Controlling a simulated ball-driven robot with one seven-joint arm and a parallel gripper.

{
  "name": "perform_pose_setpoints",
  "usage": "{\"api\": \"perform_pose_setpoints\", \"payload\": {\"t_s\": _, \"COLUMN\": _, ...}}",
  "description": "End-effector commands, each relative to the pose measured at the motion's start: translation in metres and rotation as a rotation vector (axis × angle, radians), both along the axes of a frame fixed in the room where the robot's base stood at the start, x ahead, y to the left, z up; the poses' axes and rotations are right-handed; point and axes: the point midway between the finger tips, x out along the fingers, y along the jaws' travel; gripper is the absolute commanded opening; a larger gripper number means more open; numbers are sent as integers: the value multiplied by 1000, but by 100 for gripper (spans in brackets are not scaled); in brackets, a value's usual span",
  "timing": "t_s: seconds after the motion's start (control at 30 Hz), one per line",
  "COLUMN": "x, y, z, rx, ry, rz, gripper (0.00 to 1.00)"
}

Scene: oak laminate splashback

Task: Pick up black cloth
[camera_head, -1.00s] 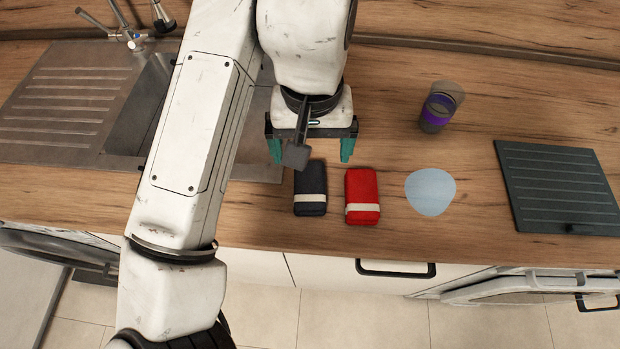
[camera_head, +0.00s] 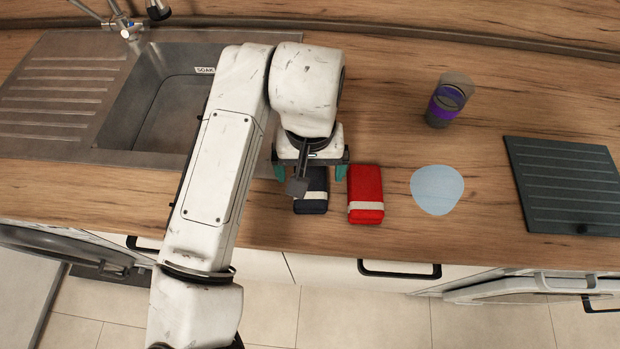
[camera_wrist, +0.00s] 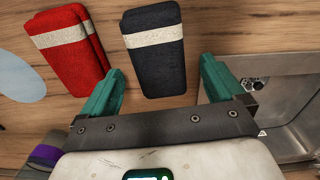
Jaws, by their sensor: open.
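The black cloth (camera_head: 313,203) is a dark folded bundle with a white band, lying on the wooden counter. In the head view my gripper partly covers it. In the wrist view the black cloth (camera_wrist: 155,65) lies ahead of and between the two green fingers. My gripper (camera_head: 309,174) is open and empty, with its fingers on either side of the cloth's far end in the head view. It also shows in the wrist view (camera_wrist: 162,80). I cannot tell how high the fingertips are above the counter.
A similar red cloth (camera_head: 366,190) lies close to the right of the black one. A pale blue disc (camera_head: 437,190), a cup with a purple band (camera_head: 445,105) and a dark ridged board (camera_head: 565,185) lie further right. A metal sink (camera_head: 160,120) is at the left.

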Motion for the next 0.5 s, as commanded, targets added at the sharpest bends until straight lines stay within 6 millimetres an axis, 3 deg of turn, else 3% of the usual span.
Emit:
{"api": "perform_pose_setpoints", "payload": {"t_s": 0.2, "x": 0, "y": 0, "z": -23, "rx": 0, "ry": 0, "rz": 0, "gripper": 96}}
{"api": "perform_pose_setpoints", "payload": {"t_s": 0.47, "x": 0, "y": 0, "z": -25, "rx": 0, "ry": -1, "rz": 0, "gripper": 96}}
{"api": "perform_pose_setpoints", "payload": {"t_s": 0.5, "x": 0, "y": 0, "z": -25, "rx": 0, "ry": -1, "rz": 0, "gripper": 92}}
